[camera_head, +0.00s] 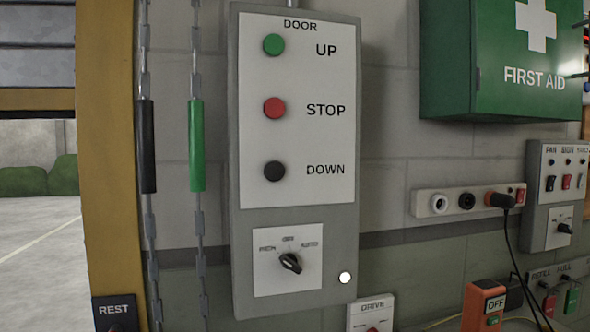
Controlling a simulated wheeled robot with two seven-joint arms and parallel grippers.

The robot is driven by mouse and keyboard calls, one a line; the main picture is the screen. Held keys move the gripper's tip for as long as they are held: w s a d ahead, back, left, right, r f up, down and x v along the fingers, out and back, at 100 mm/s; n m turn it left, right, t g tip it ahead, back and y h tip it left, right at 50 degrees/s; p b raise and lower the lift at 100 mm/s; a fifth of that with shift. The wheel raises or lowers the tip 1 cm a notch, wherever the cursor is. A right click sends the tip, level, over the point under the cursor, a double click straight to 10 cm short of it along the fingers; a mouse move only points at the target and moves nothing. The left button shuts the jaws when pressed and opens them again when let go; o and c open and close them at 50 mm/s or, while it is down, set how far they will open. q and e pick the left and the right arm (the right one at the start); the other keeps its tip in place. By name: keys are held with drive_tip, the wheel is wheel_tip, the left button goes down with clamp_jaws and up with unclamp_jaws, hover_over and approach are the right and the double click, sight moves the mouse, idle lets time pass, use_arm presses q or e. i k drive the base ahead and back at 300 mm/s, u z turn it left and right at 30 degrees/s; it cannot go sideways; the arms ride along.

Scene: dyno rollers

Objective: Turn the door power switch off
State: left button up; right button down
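The grey door control panel (243,215) fills the middle of the head view. It has a green UP button (274,44), a red STOP button (274,108) and a black DOWN button (274,171). Below them, a black rotary switch (290,263) sits on a white plate with three small labels above it. The labels are hard to read; the middle one may say OFF. The knob lies slanted from upper left to lower right; which label it points to is unclear. A small white lamp (345,278) glows beside the plate. Neither gripper is in view.
Two chains with a black sleeve (147,146) and a green sleeve (197,145) hang left of the panel. A first aid box (450,80) sticks out at the upper right. A socket strip (425,204), switch panels and an orange OFF box (483,305) are right.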

sight(289, 261)
drive_tip(key=z, duration=1.25)
drive_tip(key=k, duration=1.3)
drive_tip(key=u, duration=1.7)
drive_tip(key=i, duration=0.5)
drive_tip(key=z, duration=0.1)
